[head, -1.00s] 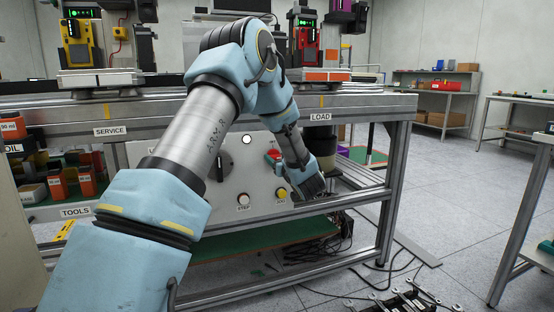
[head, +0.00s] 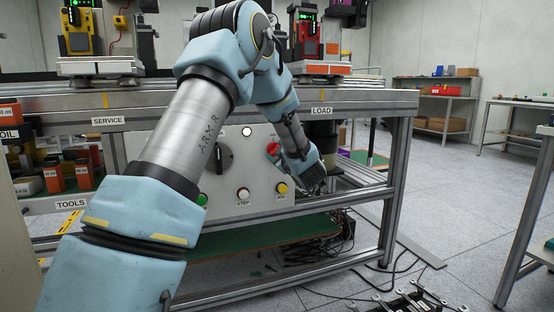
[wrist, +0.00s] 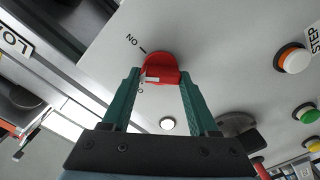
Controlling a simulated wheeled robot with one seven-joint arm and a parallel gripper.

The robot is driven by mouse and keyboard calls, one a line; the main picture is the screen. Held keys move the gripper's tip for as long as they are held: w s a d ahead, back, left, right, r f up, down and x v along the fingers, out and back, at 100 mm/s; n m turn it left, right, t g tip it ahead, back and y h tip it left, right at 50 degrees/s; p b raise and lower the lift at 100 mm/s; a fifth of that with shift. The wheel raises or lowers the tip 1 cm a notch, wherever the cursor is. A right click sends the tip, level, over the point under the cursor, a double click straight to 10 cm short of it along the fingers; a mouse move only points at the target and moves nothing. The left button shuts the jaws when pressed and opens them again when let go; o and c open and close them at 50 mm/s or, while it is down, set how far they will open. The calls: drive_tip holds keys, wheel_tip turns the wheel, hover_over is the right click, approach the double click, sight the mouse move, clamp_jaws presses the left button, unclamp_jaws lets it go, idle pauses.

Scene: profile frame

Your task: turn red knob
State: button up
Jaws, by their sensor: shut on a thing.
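The red knob (head: 273,149) sits on the light grey control panel (head: 175,150) below the bench top. It also shows in the wrist view (wrist: 157,66), with a white mark on its grip bar and an "ON" label beside it. My gripper (wrist: 159,76) has its two green fingers on either side of the grip bar and is shut on it. In the head view my arm reaches over the bench front and comes to the knob from the right; the fingers there are mostly hidden.
A black rotary switch (head: 224,157) and a white lamp (head: 247,131) are left of the knob. A bench rail (head: 350,205) runs close under my wrist.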

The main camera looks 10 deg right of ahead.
drive_tip(key=n+b, duration=0.9)
drive_tip(key=shift+a+f, duration=0.1)
drive_tip(key=shift+f, duration=0.2)
drive_tip(key=shift+r+n, duration=0.1)
drive_tip(key=shift+n, duration=0.3)
drive_tip(key=o, duration=1.4)
drive_tip(key=s, duration=0.3)
drive_tip(key=s+d+p, duration=0.1)
drive_tip(key=s, duration=0.3)
drive_tip(key=s+p, duration=0.1)
drive_tip(key=s, duration=0.2)
drive_tip(key=shift+s+d, duration=0.2)
drive_tip(key=shift+s, duration=0.2)
